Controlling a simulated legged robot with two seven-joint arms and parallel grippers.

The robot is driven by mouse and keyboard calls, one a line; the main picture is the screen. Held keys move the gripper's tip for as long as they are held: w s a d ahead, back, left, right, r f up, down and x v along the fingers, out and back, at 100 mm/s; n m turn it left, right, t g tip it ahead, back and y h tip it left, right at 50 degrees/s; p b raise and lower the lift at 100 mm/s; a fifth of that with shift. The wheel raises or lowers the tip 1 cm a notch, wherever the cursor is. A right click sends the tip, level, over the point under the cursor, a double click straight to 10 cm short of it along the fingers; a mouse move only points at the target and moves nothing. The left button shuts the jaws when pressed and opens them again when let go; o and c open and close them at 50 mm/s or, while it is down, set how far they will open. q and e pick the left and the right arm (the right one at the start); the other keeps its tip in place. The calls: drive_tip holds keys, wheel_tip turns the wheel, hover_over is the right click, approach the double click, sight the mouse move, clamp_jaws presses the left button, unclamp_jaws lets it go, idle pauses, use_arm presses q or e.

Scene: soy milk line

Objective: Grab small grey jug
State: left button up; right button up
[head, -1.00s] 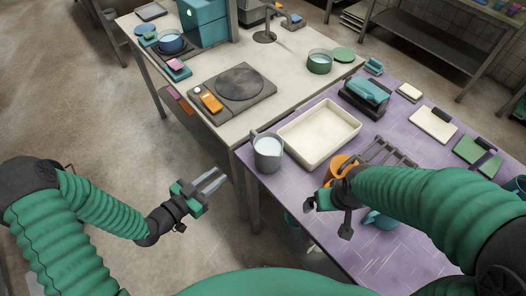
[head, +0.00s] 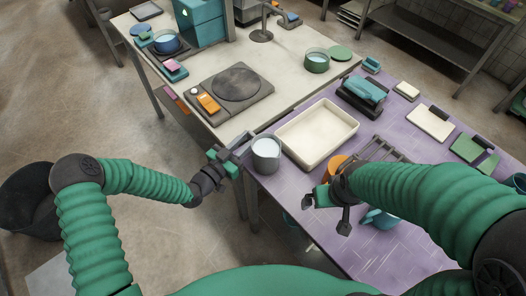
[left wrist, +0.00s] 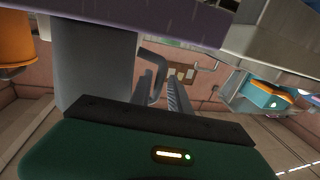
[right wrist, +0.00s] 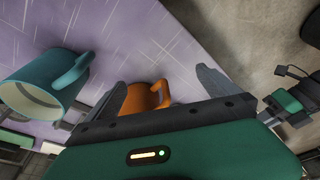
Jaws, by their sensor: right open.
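The small grey jug (head: 266,155), with white liquid inside, stands upright on the front left corner of the purple table. My left gripper (head: 241,145) is level with it on its left, at the handle side. In the left wrist view the jug body (left wrist: 92,65) is left of the fingers (left wrist: 160,92), which are apart. The jug handle (left wrist: 153,58) reaches toward the space between them; contact is unclear. My right gripper (head: 328,195) is over the purple table, open and empty. In the right wrist view its fingers (right wrist: 165,88) are spread.
A cream tray (head: 318,132) stands right of the jug. An orange mug (right wrist: 146,97) and a teal mug (right wrist: 48,80) are by my right gripper. The white counter (head: 237,128) with a hot plate (head: 232,88) lies behind my left gripper.

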use_arm(q)
drive_tip(key=shift+x, duration=0.8)
drive_tip(key=shift+f, duration=0.1)
clamp_jaws()
idle(0.6)
